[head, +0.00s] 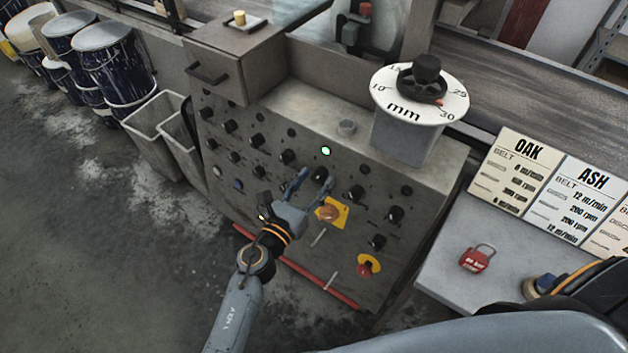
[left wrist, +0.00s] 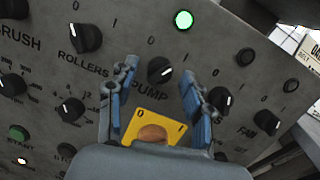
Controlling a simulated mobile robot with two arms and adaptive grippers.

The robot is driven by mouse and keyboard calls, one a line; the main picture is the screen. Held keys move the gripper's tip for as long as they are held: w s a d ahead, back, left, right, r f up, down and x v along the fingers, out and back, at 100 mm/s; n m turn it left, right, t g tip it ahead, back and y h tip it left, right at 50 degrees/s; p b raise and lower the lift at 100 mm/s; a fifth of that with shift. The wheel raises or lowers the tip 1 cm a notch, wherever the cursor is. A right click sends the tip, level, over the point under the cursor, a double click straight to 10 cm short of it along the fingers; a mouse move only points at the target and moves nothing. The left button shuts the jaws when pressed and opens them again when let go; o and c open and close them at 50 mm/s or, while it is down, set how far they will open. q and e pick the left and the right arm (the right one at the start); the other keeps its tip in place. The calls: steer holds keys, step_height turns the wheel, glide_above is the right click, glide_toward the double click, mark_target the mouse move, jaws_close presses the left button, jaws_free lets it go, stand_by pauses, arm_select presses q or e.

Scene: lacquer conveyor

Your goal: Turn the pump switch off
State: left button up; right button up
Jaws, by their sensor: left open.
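The pump switch is a black rotary knob (left wrist: 161,70) above the word PUMP in the left wrist view. Its white mark points to the right and slightly up, away from the 0 at its upper left. It also shows in the head view (head: 319,174) on the sloping grey panel (head: 290,112). A green lamp (left wrist: 183,19) above it is lit, and shows in the head view too (head: 326,151). My left gripper (head: 311,181) is open at the panel, with its blue fingers on either side of the knob (left wrist: 158,80). Contact cannot be told. My right gripper is not seen.
Other black knobs surround the switch, including ROLLERS (left wrist: 86,38) and FAN (left wrist: 267,121). A yellow plate with an orange knob (head: 329,212) lies just below. A red emergency button (head: 366,268) sits lower right. A red padlock (head: 478,258) lies on the side table.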

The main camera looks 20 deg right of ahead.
arm_select(q)
steer(key=shift+w+d, duration=0.1)
steer(key=shift+d, duration=0.05)
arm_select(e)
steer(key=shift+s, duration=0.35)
arm_select(q)
jaws_close()
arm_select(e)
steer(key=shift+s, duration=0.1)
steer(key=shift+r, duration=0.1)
arm_select(q)
steer(key=n+p, duration=0.2)
steer(key=n, duration=0.1)
steer(key=shift+r+y, duration=0.2)
steer(key=shift+y, duration=0.2)
steer(key=n+p, duration=0.2)
steer(key=n, duration=0.2)
steer(key=shift+r+t+y+p, duration=0.1)
steer(key=shift+t+y+p, duration=0.2)
steer(key=shift+y, duration=0.1)
steer(key=n+p, duration=0.2)
steer(key=n, duration=0.1)
steer(key=shift+n+y, duration=0.3)
steer(key=shift+y, duration=0.1)
steer(key=shift+n+p, duration=0.9)
steer(key=shift+n, duration=0.2)
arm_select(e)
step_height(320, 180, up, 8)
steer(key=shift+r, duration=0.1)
